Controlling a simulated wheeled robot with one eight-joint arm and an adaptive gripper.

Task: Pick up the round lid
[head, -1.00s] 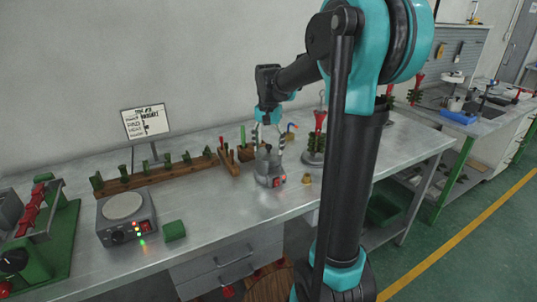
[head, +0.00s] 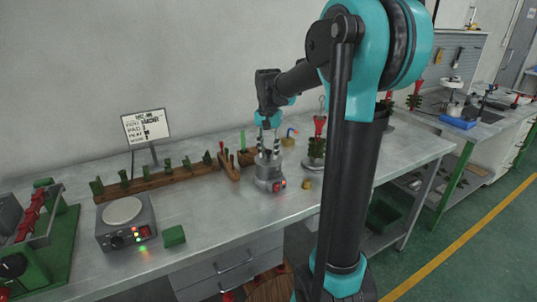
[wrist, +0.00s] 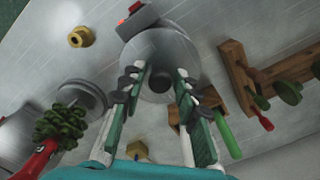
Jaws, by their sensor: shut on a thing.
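The round lid (wrist: 174,52) is a grey disc with a dark knob at its middle, on top of the small grey pot (head: 270,178) with a red switch. In the head view the lid (head: 268,160) shows just under my gripper (head: 269,152). The exact contact at the knob is partly hidden by the fingers. The lid appears to rest on the pot; I see no gap between them.
A wooden rack (head: 160,178) with green pieces stands behind to the left. A hot plate (head: 125,222) and green block (head: 173,236) are at the left front. A brass piece (wrist: 81,37) lies near the pot. A stand with a green-and-red tree (wrist: 60,125) is close beside my gripper.

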